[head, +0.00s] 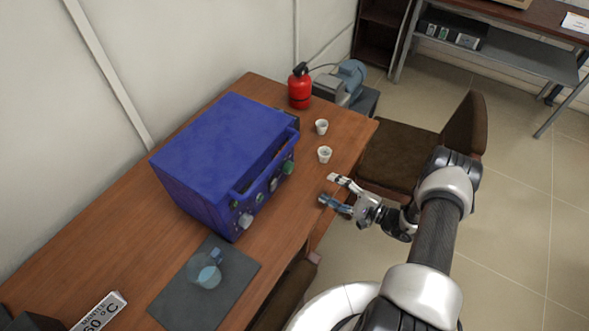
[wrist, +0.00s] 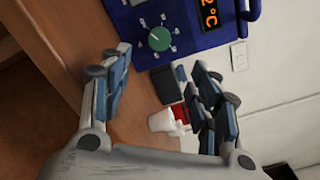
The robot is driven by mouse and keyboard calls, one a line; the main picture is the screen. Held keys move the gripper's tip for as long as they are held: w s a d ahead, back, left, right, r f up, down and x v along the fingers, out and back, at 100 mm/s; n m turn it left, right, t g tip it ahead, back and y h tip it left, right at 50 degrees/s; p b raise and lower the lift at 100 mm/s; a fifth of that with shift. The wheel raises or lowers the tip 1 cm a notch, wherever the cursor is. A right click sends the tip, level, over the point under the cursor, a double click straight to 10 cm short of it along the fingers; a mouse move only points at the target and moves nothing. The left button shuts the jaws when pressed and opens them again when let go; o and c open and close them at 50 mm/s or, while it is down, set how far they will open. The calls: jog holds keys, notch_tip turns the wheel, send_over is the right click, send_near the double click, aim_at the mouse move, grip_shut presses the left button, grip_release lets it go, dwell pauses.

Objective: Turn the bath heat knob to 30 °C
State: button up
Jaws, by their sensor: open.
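The bath is a blue box (head: 222,150) on the wooden table, with its control panel facing my arm. A green knob (head: 288,167) sits near the panel's right end. In the wrist view, the green knob (wrist: 159,39) has a ring of pale marks around it, and part of an orange display (wrist: 208,14) reads "2°C". I cannot read the knob's setting. My gripper (head: 331,190) is open and empty, apart from the panel, just off the table's front edge. In the wrist view, the knob lies beyond the space between the fingers (wrist: 162,98).
Two white cups (head: 321,127) (head: 325,154) stand right of the bath. A flask (head: 205,277) is on a dark mat (head: 172,298). A sign (head: 98,312) ends in "60 °C". A red extinguisher (head: 300,90) stands behind; a brown chair (head: 400,150) is at right.

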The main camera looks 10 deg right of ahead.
aim_at(291, 170)
jog(key=b+x, duration=0.1)
jog(key=x, duration=1.3)
jog(key=shift+w+a, duration=0.25)
jog(key=shift+a, duration=0.05)
jog(key=shift+c, duration=0.3)
jog(key=c, duration=1)
jog(key=shift+f+m+b, duration=0.1)
jog(key=shift+m+b, duration=0.3)
jog(key=shift+b, duration=0.15)
jog(key=m+b, duration=0.2)
jog(key=m, duration=0.2)
jog(key=shift+m+b, duration=0.3)
jog(key=shift+b, duration=0.1)
jog(key=m+b, duration=0.2)
jog(key=m, duration=0.4)
jog(key=shift+m, duration=0.3)
